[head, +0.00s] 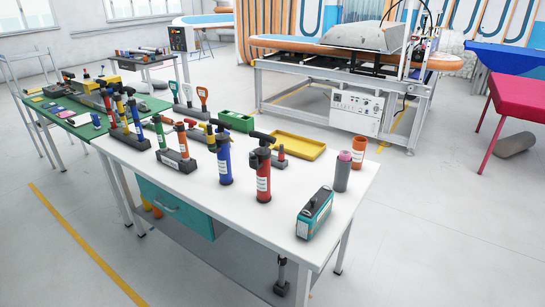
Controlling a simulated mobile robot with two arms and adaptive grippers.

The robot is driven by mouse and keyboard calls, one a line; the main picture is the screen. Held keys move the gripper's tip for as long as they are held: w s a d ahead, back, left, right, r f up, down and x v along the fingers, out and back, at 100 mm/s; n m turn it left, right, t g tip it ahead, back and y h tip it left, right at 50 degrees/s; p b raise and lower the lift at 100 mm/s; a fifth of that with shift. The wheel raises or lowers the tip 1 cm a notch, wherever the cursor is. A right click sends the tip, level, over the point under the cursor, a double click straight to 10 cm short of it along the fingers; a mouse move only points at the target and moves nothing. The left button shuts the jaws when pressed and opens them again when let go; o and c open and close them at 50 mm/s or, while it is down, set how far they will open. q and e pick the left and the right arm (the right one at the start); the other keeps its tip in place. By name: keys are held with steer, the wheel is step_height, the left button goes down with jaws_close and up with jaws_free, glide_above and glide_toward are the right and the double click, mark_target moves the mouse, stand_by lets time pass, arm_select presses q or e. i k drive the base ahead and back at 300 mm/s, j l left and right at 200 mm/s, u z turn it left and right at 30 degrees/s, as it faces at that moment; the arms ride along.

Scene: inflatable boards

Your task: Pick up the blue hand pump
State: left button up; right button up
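The blue hand pump (224,160) stands upright on the white table (330,205), near the middle. Neither of my grippers is in view.
A pump rack (178,163) stands left of the blue pump. A green box (236,121) and yellow tray (298,145) lie behind. A teal device (315,213), grey cylinder (342,172) and orange cylinder (358,152) stand at right. The table's front middle is clear.

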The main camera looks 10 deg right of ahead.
mark_target(220, 148)
steer(key=i+j+z, duration=0.2)
steer(key=j+z, duration=0.15)
steer(key=i+j+z, duration=0.15)
steer(key=j+z, duration=0.25)
steer(key=i+j+z, duration=0.1)
steer(key=j+z, duration=0.25)
